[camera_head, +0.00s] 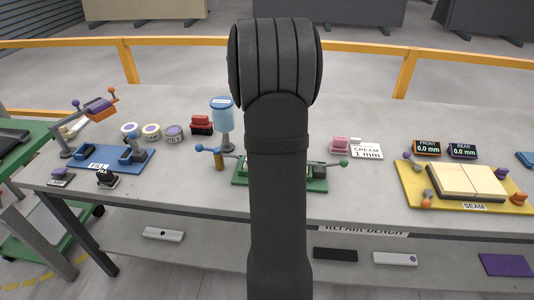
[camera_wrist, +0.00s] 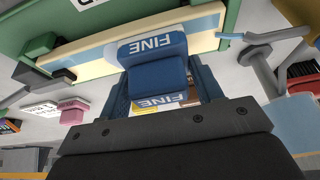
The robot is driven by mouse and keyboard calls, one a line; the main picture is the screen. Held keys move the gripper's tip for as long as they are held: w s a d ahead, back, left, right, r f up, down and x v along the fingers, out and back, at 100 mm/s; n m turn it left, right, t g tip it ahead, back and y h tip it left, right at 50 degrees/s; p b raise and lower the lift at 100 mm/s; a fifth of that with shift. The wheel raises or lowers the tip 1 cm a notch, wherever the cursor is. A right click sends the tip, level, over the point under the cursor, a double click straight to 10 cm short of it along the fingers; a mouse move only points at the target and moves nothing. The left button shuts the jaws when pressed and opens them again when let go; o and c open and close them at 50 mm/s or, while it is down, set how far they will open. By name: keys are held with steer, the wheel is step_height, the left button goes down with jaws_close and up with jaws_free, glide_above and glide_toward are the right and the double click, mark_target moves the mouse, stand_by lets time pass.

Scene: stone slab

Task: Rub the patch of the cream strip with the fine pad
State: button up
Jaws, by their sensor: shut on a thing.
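My gripper (camera_wrist: 162,88) is shut on the blue fine pad (camera_wrist: 158,74), whose white FINE label shows on its faces. In the wrist view the pad lies over the cream strip (camera_wrist: 88,63), covering part of its width; I cannot tell whether they touch. A pale blue-grey area (camera_wrist: 203,23) shows on the strip beside the pad; whatever is under the pad is hidden. The strip sits in a green fixture (camera_wrist: 40,40), which also shows in the head view (camera_head: 240,180). There my arm hides the gripper, the pad and most of the strip.
A blue-topped canister (camera_head: 222,115) stands behind the fixture, with a red block (camera_head: 201,125) to its left. A pink block (camera_head: 339,145) and a CREAM 1 mm card (camera_head: 367,151) are at right. The blue FILL fixture (camera_head: 110,158) and yellow SEAM board (camera_head: 410,185) flank it.

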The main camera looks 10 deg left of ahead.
steer(key=shift+r, duration=3.05)
steer(key=shift+r, duration=0.1)
steer(key=shift+r, duration=1.45)
steer(key=d+f+m, duration=0.1)
steer(key=d+f, duration=0.1)
steer(key=d, duration=0.1)
steer(key=d+f+m+h, duration=0.1)
steer(key=d+f, duration=0.1)
steer(key=d, duration=0.1)
steer(key=d+f+m, duration=0.1)
steer(key=d, duration=0.2)
steer(key=shift+s+d+f, duration=0.1)
steer(key=shift+d+f, duration=0.25)
steer(key=shift+f, duration=0.05)
steer(key=shift+a+m, duration=0.1)
steer(key=shift+m, duration=0.2)
